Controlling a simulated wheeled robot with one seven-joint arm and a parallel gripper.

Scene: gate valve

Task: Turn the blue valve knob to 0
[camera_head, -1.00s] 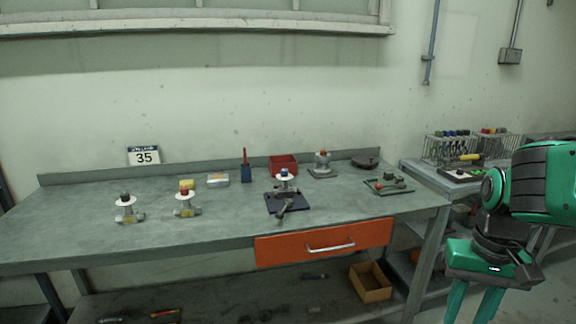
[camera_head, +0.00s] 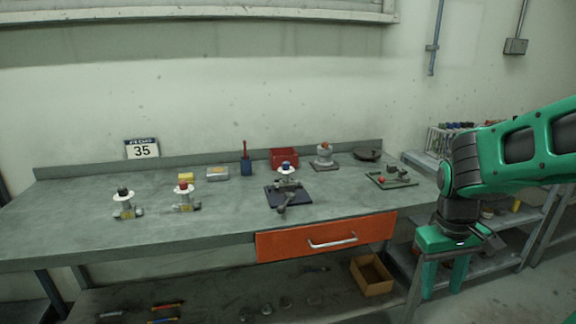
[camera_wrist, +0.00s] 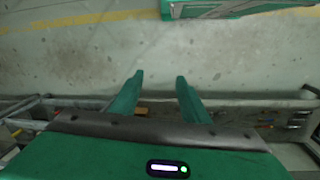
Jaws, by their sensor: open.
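My gripper (camera_head: 442,290) is at the right, beyond the bench's right end, pointing down, well apart from the valve. In the wrist view my gripper (camera_wrist: 158,85) shows its two green fingers spread, with nothing between them. The valve is not in the wrist view.
Valves with a black knob (camera_head: 122,190) and a red knob (camera_head: 184,187) stand left on the workbench (camera_head: 90,225). An orange drawer (camera_head: 290,243) is below the bench top.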

